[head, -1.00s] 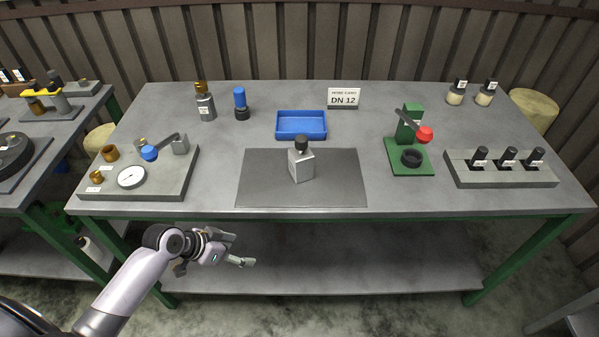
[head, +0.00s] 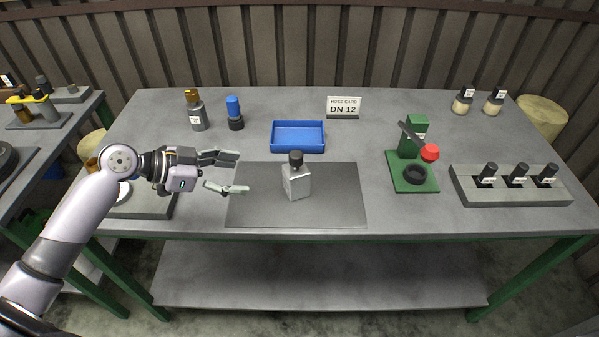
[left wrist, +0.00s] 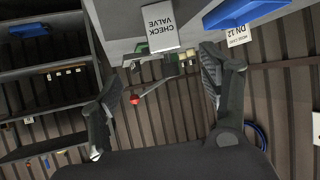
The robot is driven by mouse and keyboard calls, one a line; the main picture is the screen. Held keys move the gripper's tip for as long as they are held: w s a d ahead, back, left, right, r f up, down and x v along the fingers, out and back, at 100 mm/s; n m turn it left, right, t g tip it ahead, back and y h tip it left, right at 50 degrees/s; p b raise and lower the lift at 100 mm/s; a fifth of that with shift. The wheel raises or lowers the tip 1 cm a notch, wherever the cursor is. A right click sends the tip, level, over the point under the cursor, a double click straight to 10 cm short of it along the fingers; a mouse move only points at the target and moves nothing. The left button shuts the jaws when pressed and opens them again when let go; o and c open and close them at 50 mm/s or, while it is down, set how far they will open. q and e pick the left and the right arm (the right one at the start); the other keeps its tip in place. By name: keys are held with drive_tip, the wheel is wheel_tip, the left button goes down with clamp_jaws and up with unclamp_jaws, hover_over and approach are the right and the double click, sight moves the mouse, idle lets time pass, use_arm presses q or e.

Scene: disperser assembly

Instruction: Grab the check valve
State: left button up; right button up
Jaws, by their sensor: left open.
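The check valve (head: 297,184) is a grey block with a black cap, standing upright on the dark mat (head: 335,212) in the middle of the bench. In the left wrist view its label reads CHECK VALVE (left wrist: 160,28), and it appears upside down beyond the fingertips. My left gripper (head: 238,172) is open and empty, left of the valve, its two fingers pointing right toward it with a gap between. The open fingers also show in the left wrist view (left wrist: 161,72). My right gripper is out of view.
A blue tray (head: 298,150) stands behind the mat, with a DN 12 card (head: 343,114) behind it. A green press (head: 412,185) with a red knob and a grey rack (head: 510,197) are to the right. My left arm partly hides the gauge plate (head: 150,205).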

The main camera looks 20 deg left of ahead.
sight(285, 176)
use_arm(q)
drive_tip(key=p+x, duration=0.3)
drive_tip(key=x, duration=0.7)
drive_tip(key=shift+w+d, duration=0.2)
drive_tip(key=shift+d, duration=0.2)
drive_tip(key=shift+w+d+f, duration=0.25)
drive_tip(key=shift+d, duration=0.1)
drive_tip(key=shift+w+d+p, duration=0.15)
drive_tip(key=shift+w+p, duration=0.05)
drive_tip(key=shift+p, duration=0.15)
drive_tip(key=x, duration=0.2)
drive_tip(key=p+x, duration=0.1)
drive_tip(key=shift+w+f, duration=0.15)
drive_tip(key=shift+w, duration=0.3)
drive_tip(key=shift+w+d+f+p, duration=0.25)
drive_tip(key=shift+d+f+p, duration=0.05)
drive_tip(key=shift+d, duration=0.1)
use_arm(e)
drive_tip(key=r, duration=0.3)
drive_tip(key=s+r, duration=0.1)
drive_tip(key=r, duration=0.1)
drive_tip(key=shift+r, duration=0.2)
use_arm(q)
drive_tip(key=shift+c, duration=0.6)
clamp_jaws()
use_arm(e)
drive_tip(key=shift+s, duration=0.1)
